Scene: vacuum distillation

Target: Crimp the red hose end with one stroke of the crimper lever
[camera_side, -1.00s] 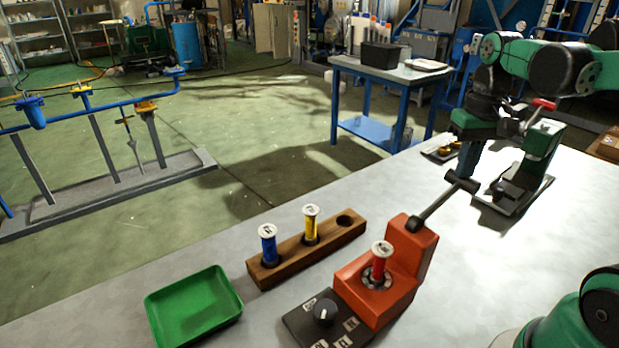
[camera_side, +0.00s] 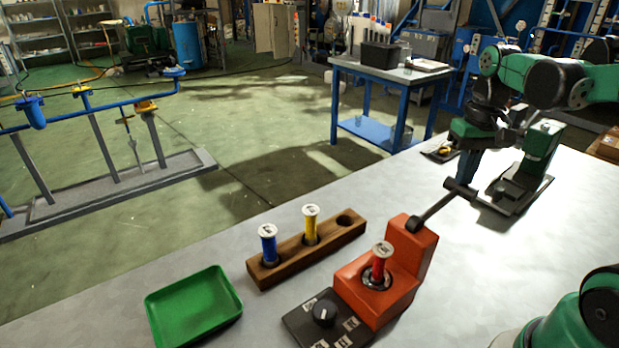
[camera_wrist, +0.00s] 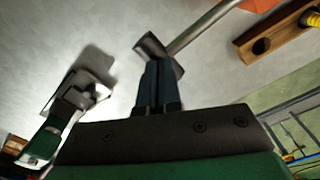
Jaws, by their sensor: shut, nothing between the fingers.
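The orange crimper (camera_side: 395,275) stands on the grey bench with its dark lever (camera_side: 432,207) slanting up to the right, ending in a crossbar handle (camera_side: 460,188). The red hose end (camera_side: 379,262), with a white cap, stands upright in the crimper's round socket. My gripper (camera_side: 466,178) is shut and empty, its blue fingers pointing down at the crossbar. In the wrist view, the closed fingertips (camera_wrist: 158,64) overlap the crossbar (camera_wrist: 152,46) and appear to touch it.
A wooden rack (camera_side: 280,262) holds blue (camera_side: 268,243) and yellow (camera_side: 311,225) capped pieces, with one empty hole. A green tray (camera_side: 195,308) lies at left. A black dial (camera_side: 325,312) sits before the crimper. A green device (camera_side: 538,145) stands behind my gripper.

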